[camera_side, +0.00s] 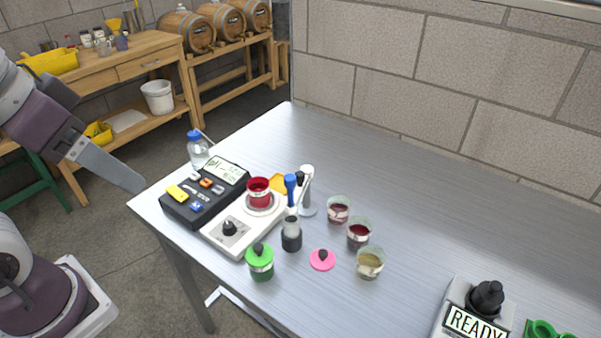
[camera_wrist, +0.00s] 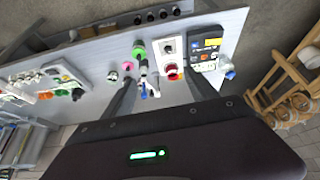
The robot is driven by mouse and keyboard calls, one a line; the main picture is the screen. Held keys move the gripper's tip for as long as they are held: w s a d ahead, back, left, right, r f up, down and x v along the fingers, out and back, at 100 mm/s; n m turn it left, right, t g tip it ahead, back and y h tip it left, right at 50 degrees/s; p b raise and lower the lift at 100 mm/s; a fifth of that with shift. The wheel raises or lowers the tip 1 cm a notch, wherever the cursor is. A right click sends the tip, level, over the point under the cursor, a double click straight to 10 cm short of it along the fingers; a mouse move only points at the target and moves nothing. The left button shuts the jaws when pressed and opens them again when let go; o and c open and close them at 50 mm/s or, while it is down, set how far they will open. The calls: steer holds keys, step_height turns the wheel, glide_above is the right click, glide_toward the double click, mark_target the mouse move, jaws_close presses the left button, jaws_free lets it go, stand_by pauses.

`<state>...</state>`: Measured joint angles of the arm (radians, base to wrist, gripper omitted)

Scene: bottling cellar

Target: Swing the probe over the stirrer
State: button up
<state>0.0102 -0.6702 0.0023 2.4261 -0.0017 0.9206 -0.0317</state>
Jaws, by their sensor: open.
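The probe (camera_side: 290,186), with a blue top, stands upright beside a slim pale stand (camera_side: 307,200); its lower end is hidden in a dark vial (camera_side: 291,240). The white stirrer (camera_side: 213,236) with a black knob lies left of it and carries a red beaker (camera_side: 259,191). In the wrist view the stirrer (camera_wrist: 171,46) and beaker (camera_wrist: 172,71) show beyond my fingers, and the probe's blue top (camera_wrist: 143,91) lies close to the left finger. My gripper (camera_wrist: 161,80) is open and empty. In the side view one finger shows at upper left, apart from the bench things.
A dark pH meter (camera_side: 188,208) adjoins the stirrer, with a blue-capped bottle (camera_side: 198,154) behind. A green-lidded jar (camera_side: 260,264), pink lid (camera_side: 322,261) and three cups (camera_side: 358,235) stand near the probe. A READY device (camera_side: 450,320) is at lower right. The bench's back right is clear.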

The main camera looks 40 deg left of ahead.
steer(key=shift+n+g, duration=0.7)
steer(key=shift+g, duration=0.2)
steer(key=w+r, duration=0.1)
steer(key=w, duration=0.2)
steer(key=w+d+r, duration=0.1)
steer(key=w, duration=0.2)
steer(key=w+r, duration=0.1)
steer(key=w, duration=0.2)
steer(key=shift+w+d, duration=0.15)
steer(key=shift+w, duration=0.2)
steer(key=c, duration=0.4)
steer(key=n+g, duration=0.3)
steer(key=g, duration=0.1)
glide_above(300, 173)
step_height(300, 173, down, 13)
steer(key=shift+s, duration=0.1)
steer(key=shift+c, duration=0.2)
step_height(300, 173, down, 7)
steer(key=shift+f, duration=0.15)
jaws_close()
